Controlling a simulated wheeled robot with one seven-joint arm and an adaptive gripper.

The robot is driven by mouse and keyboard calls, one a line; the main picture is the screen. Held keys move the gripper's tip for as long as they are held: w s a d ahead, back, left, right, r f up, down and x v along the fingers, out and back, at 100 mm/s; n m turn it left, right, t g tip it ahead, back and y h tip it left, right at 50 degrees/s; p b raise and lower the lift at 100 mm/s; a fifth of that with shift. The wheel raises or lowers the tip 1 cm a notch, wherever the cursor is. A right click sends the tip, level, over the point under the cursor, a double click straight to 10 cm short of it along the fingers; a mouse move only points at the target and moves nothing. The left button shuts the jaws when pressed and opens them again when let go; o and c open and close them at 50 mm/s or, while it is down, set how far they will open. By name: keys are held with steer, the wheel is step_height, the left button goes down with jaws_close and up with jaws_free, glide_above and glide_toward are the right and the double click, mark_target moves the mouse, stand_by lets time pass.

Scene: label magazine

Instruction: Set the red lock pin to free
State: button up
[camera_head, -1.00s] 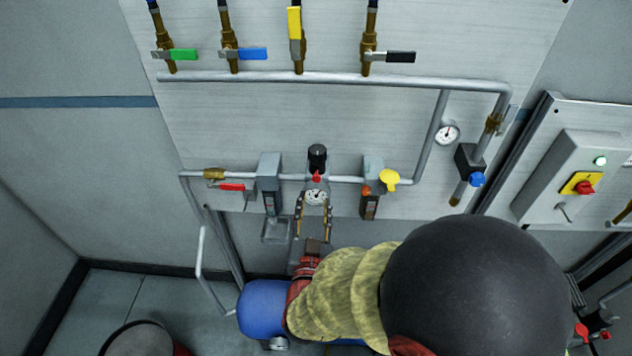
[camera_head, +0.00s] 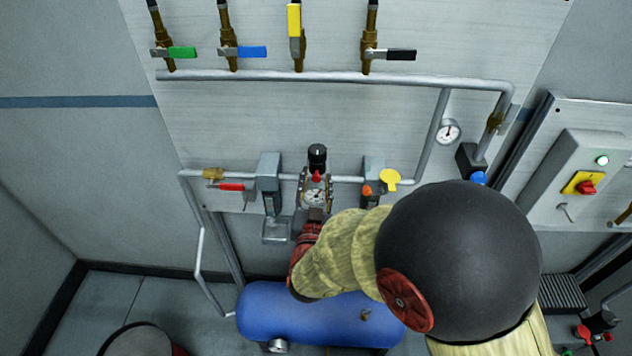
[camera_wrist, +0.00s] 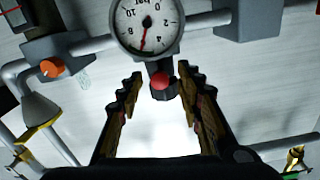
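The red lock pin (camera_head: 316,176) is a small red knob at the base of the black regulator knob (camera_head: 317,157), just above a round gauge (camera_head: 315,197) in the head view. In the wrist view, which looks upside down, the red pin (camera_wrist: 159,82) sits below the gauge (camera_wrist: 148,24) on a dark body. My gripper (camera_wrist: 161,78) is open, with one finger on each side of the pin and visible gaps; I cannot tell the depth between them. In the head view my gripper (camera_head: 315,190) straddles the gauge area, and its wrist hides the lower part.
A red lever (camera_head: 232,187) and grey filter unit (camera_head: 269,185) are left of the regulator. A pipe (camera_head: 330,77) runs above. A blue tank (camera_head: 265,309) lies below.

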steer(key=shift+c, duration=1.2)
jaws_close()
